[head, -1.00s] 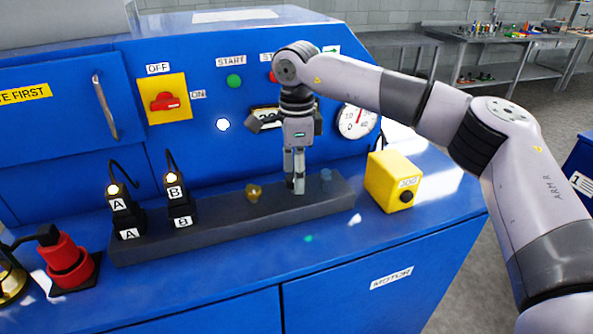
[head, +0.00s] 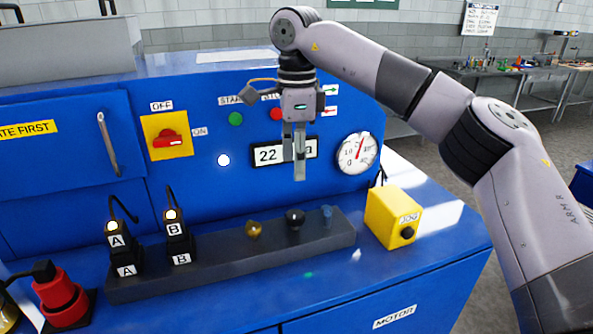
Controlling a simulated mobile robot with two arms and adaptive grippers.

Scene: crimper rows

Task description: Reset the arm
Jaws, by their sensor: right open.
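My right gripper (head: 294,165) hangs fingers-down from my right arm, in front of the blue machine panel. It is open and empty, above the dark rail (head: 215,264) and apart from it. Its fingers cover part of the display (head: 268,154). Below it on the rail are a brass-coloured knob (head: 253,229), a black knob (head: 295,218) and a small blue piece (head: 327,213). My left gripper is not in view.
The rail's left part holds plugs A (head: 117,240) and B (head: 175,229). A yellow JOG box (head: 392,217) stands at the right, and a red plug-like piece (head: 60,297) at the lower left. A gauge (head: 357,153) and a red-handled switch (head: 167,139) are on the panel.

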